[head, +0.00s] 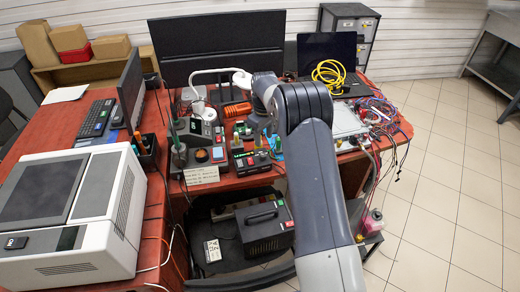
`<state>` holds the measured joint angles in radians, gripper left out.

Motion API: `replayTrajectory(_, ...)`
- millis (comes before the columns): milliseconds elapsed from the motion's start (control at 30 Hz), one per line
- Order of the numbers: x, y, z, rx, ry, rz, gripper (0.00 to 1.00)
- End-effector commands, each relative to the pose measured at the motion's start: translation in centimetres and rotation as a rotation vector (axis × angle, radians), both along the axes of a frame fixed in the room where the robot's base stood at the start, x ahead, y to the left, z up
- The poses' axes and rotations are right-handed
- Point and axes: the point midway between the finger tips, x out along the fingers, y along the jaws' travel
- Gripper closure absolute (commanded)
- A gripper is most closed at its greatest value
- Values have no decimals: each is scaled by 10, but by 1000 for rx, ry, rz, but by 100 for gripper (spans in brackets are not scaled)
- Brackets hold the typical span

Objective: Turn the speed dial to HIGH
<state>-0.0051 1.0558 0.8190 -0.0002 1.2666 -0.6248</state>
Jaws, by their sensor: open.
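Several small dark control boxes stand on the red worktable (150,215). One box (252,163) with a green part on top and small red marks is just below my gripper. Another box (203,156), with a dark round part and a small lit panel, stands to its left. I cannot tell which part is the speed dial, and no HIGH marking is legible. My gripper (258,137) points down over the box; its fingers are tiny and hard to make out. It is open, with nothing seen in it. My arm hides part of the table to the right.
A large white machine (75,222) fills the left side. Monitors (218,45), a laptop (326,52) with a yellow cable coil (329,75), and tangled wires (380,110) surround the work area. A black case (266,226) sits below. Tiled floor at right is open.

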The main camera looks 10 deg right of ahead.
Motion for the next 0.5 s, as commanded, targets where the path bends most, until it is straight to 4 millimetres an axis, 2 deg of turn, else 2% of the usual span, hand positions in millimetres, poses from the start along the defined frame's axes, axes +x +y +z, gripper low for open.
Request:
replayTrajectory(100,-1,0,-24,0,5,0,56)
replayTrajectory(300,-1,0,-59,0,4,-1,56)
replayTrajectory(500,-1,0,-79,0,1,-1,56)
